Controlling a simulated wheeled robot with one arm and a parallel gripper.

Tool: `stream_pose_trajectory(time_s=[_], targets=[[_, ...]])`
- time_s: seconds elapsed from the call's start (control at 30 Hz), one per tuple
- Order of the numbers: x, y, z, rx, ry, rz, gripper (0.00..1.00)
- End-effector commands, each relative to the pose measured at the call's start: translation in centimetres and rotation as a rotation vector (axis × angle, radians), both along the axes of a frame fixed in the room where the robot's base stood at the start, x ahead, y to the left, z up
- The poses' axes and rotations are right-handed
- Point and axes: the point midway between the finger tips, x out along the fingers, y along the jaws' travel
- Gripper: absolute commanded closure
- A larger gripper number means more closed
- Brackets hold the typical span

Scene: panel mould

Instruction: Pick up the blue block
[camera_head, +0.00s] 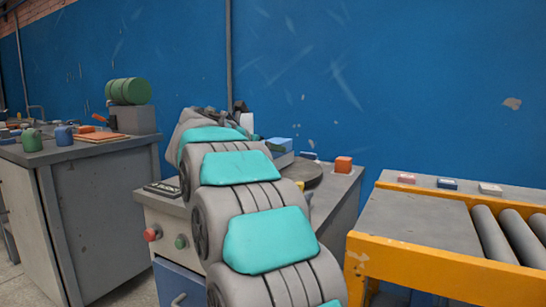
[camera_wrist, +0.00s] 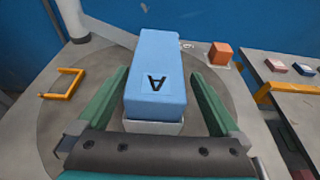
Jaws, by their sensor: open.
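The gripper is open, with a gap visible beside the block near the finger bases; contact at the tips is hard to judge. A whitish piece (camera_wrist: 153,127) shows beneath the block's near end. In the head view the blue block (camera_head: 280,143) shows just beyond my arm, which hides most of the gripper.
A round grey plate (camera_wrist: 72,122) lies beneath the block. An orange cube (camera_wrist: 221,53) stands to the right, and a yellow bracket (camera_wrist: 66,86) lies left. A yellow-framed roller conveyor (camera_head: 440,253) stands at right. A blue wall (camera_head: 400,80) is behind.

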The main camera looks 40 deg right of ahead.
Motion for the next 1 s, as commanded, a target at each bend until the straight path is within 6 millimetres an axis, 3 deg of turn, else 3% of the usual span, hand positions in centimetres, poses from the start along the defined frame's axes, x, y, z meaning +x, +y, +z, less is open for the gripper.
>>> stream_pose_trajectory(time_s=[0.4, 0.67, 1.0], targets=[[2.2, -4.0, -1.5, 0.001, 0.000, -0.001, 0.00], [2.3, -4.4, -1.5, -0.001, 0.001, 0.000, 0.00], [2.3, -4.4, -1.4, -0.001, -0.001, 0.001, 0.37]])
